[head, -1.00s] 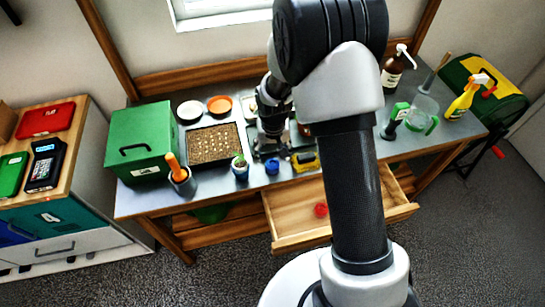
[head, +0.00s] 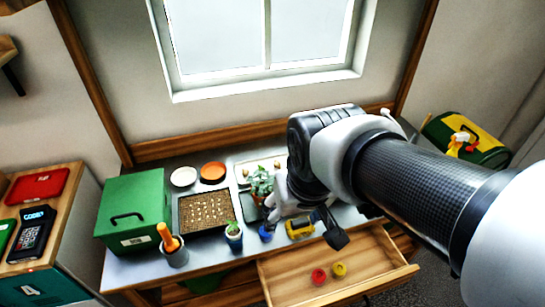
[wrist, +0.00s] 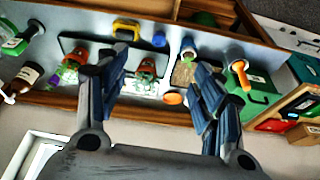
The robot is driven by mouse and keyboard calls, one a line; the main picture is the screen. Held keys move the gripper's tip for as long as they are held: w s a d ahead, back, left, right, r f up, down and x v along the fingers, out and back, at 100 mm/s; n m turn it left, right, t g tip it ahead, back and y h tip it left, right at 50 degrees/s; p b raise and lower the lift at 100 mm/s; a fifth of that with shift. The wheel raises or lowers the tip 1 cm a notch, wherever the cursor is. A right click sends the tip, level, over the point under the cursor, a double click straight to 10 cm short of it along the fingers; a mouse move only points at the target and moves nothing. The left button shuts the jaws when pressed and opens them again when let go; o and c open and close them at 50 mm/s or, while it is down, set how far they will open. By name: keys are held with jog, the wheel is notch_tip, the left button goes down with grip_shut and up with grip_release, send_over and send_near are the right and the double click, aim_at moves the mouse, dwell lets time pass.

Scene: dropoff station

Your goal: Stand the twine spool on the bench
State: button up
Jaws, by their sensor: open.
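I cannot tell for sure which thing is the twine spool. Two small round things, one red (head: 318,275) and one yellow (head: 340,269), lie in the open drawer (head: 290,291) in the head view; either may be a spool. The bench (head: 135,272) stands behind and above the drawer. My gripper (head: 277,209) is over the bench near the potted plants, partly hidden by my arm. In the wrist view my gripper (wrist: 160,85) has its fingers wide apart with nothing between them held.
A blue item (head: 265,233) and a yellow item (head: 300,229) stand at the bench's front edge. A green box (head: 135,215), seed tray (head: 205,210), orange-handled tool pot (head: 173,250) and small potted plant (head: 233,236) crowd the left. My arm hides the right part.

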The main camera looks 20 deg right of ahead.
jog(key=s+r, duration=0.1)
jog(key=s, duration=0.7)
jog(key=shift+s+r+n+t, duration=0.25)
jog(key=shift+r+n+t, duration=0.05)
jog(key=shift+t, duration=0.1)
